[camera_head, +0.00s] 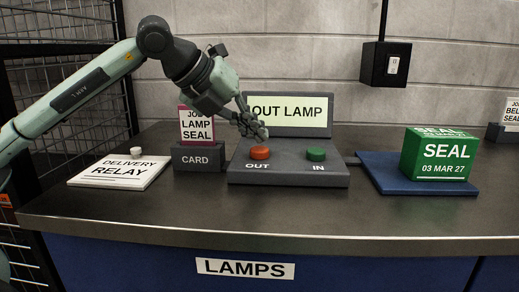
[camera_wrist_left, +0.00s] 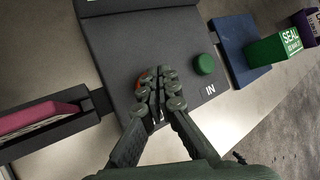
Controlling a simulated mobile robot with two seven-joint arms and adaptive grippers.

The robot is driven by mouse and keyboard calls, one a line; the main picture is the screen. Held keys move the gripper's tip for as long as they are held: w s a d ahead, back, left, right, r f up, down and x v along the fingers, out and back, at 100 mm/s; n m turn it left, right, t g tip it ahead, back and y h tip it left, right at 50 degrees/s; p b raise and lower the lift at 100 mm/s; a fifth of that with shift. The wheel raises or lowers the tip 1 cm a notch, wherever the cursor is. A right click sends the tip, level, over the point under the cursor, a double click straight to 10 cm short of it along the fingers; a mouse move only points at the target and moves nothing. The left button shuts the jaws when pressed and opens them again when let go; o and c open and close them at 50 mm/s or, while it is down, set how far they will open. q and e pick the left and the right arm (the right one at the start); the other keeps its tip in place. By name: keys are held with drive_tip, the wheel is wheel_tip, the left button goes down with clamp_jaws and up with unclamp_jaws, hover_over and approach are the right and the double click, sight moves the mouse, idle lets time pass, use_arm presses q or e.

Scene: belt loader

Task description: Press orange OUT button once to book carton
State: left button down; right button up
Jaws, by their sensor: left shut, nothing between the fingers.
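The orange OUT button (camera_head: 260,153) sits on the left of a dark grey console (camera_head: 290,177). In the left wrist view the orange button (camera_wrist_left: 144,76) is mostly hidden behind my fingertips. My left gripper (camera_head: 262,133) is shut and empty, pointing down just above the orange button, seemingly with a small gap; contact cannot be told for sure. It also shows in the left wrist view (camera_wrist_left: 160,90). The green IN button (camera_head: 316,154) is to its right. The display (camera_head: 300,112) behind shows "OUT LAMP". A green SEAL carton (camera_head: 440,153) stands on a blue pad (camera_head: 385,172).
Left of the console stand a card holder (camera_head: 198,157) with a pink-edged LAMP SEAL card (camera_head: 197,124) and a white DELIVERY RELAY plate (camera_head: 118,171) with a knob. A switch box (camera_head: 386,65) hangs at the back wall. The front counter strip is clear.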

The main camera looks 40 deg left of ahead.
sight(256, 149)
use_arm(q)
drive_tip(key=shift+f, duration=0.35)
drive_tip(key=shift+f+b, duration=0.6)
drive_tip(key=shift+b, duration=0.15)
idle(0.4)
idle(0.3)
drive_tip(key=shift+r+p, duration=0.95)
drive_tip(key=shift+r, duration=0.05)
drive_tip(key=shift+r, duration=0.1)
wheel_tip(256, 149, up, 5)
drive_tip(key=p, duration=0.4)
drive_tip(key=shift+p, duration=0.35)
